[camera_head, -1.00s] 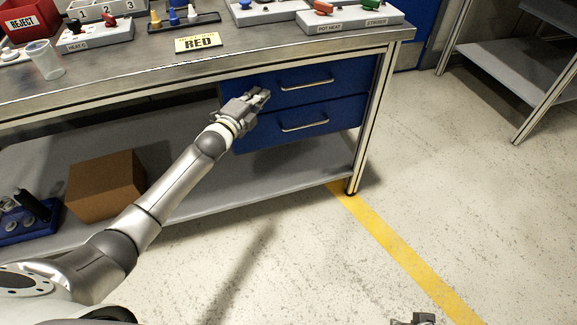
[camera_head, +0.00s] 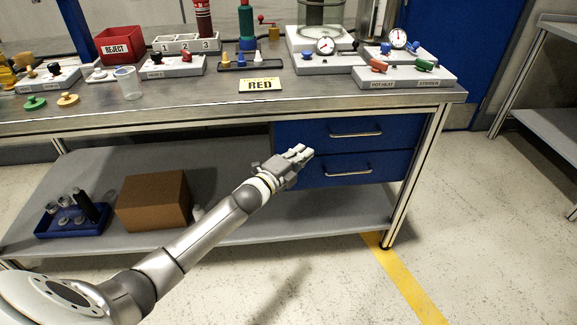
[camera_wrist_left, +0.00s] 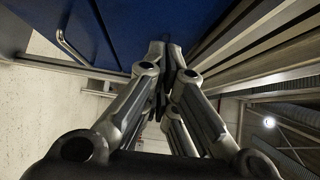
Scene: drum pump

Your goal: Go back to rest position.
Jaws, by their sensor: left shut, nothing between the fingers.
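My left gripper (camera_head: 300,154) is shut and empty in the head view. It is in front of the blue drawer unit (camera_head: 390,152) under the workbench, below the bench top's front edge. In the left wrist view the fingers of the left gripper (camera_wrist_left: 166,60) are closed together with nothing visible between them. A blue drawer front (camera_wrist_left: 90,28) with a handle fills the upper left of that view. My right gripper does not show in the views from now.
The lower shelf holds a cardboard box (camera_head: 153,200) and a blue tray (camera_head: 72,222). The floor right of the bench is clear.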

